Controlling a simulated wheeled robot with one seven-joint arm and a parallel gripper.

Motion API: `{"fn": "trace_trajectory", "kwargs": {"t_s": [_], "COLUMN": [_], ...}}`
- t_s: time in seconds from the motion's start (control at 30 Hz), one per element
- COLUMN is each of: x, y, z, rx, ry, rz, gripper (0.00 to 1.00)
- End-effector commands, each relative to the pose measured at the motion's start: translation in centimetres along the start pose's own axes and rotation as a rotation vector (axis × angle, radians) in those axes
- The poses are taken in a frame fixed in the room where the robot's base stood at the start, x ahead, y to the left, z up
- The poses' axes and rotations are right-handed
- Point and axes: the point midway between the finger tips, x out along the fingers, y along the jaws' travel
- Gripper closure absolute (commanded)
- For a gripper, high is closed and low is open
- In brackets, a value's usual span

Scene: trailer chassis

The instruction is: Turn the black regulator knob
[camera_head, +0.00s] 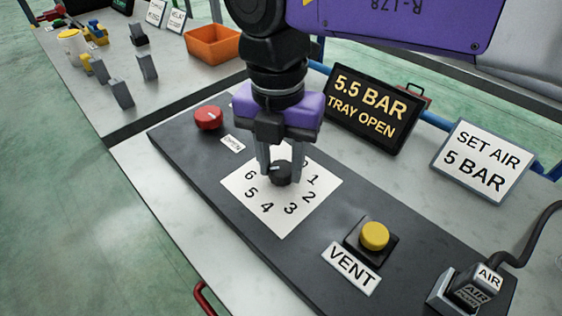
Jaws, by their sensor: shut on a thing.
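The black regulator knob (281,174) stands in the middle of a white dial card (257,208) with numbers around it; 1 to 6 are readable and the far part is hidden behind my gripper. A pale mark shows on the knob's left side, near the 6. My gripper (280,172) points down from above, its two grey fingers shut on the knob from left and right. A display (366,113) reads "5.5 BAR TRAY OPEN". A sign (482,162) reads "SET AIR 5 BAR".
A red knob (208,117) sits left of the dial on the dark panel (190,150). A yellow button (375,236) with a "VENT" label (350,268) is at front right. A plug marked "AIR" (474,289) with a black hose stands at lower right. An orange bin (212,45) is farther back.

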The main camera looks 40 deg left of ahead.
Motion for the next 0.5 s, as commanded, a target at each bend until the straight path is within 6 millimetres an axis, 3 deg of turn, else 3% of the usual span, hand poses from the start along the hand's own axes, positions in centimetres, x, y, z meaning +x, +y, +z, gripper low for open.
{"fn": "trace_trajectory", "kwargs": {"t_s": [0.5], "x": [-0.10], "y": [0.06], "z": [0.10], "rx": [0.343], "ry": [0.007], "rz": [0.000], "gripper": [1.00]}}
